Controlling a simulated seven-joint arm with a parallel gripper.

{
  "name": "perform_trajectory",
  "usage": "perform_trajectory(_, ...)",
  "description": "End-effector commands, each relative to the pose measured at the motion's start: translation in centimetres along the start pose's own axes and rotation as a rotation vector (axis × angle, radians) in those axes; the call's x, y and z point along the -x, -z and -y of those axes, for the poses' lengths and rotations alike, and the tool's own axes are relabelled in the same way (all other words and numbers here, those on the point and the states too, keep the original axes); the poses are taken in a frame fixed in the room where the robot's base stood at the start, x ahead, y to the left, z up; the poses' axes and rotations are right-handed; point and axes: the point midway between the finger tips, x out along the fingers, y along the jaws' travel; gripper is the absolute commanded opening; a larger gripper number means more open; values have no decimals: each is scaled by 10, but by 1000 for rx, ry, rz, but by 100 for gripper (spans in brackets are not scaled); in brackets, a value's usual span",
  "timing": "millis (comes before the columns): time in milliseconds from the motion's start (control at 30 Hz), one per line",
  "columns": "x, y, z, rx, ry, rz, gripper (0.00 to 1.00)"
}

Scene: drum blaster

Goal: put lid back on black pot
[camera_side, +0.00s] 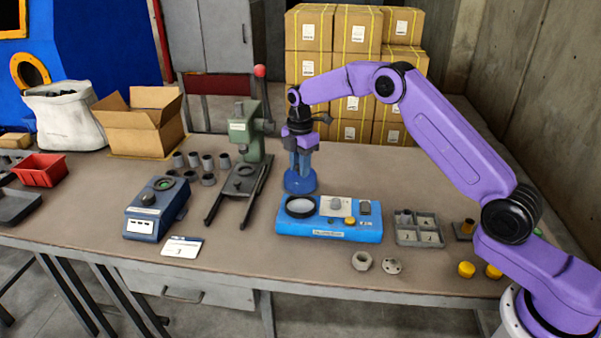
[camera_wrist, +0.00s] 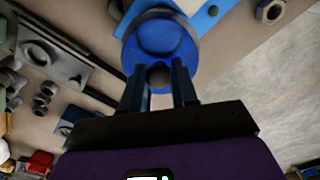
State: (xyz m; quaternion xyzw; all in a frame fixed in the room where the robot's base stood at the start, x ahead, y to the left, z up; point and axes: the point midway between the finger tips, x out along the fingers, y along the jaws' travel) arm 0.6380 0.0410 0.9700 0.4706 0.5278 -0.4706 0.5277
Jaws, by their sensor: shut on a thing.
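My gripper (camera_side: 302,170) points down over a round blue vessel (camera_side: 300,184) behind the blue bench device. In the wrist view, the vessel (camera_wrist: 160,35) lies just beyond my fingers. My gripper (camera_wrist: 159,78) is shut on a small dark round piece (camera_wrist: 158,75). I cannot tell whether this piece is a knob joined to the blue vessel or a separate part. No black pot with a matching lid can be made out clearly. The vessel stands upright and appears to rest on the table.
The blue bench device (camera_side: 330,228) stands in front. A green press (camera_side: 244,140) and several grey cups (camera_side: 207,162) are on the left. A sectioned tray (camera_side: 419,230), a hex nut (camera_side: 362,261) and yellow caps (camera_side: 466,269) lie on the right. The table behind the tray is clear.

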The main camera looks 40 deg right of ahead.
Motion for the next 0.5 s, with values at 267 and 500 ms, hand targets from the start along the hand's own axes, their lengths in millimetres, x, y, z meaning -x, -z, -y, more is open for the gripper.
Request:
perform_trajectory(267, -12, -2, -1, 0, 0, 0, 0)
perform_trajectory(500, -33, -2, -1, 0, 1, 0, 0)
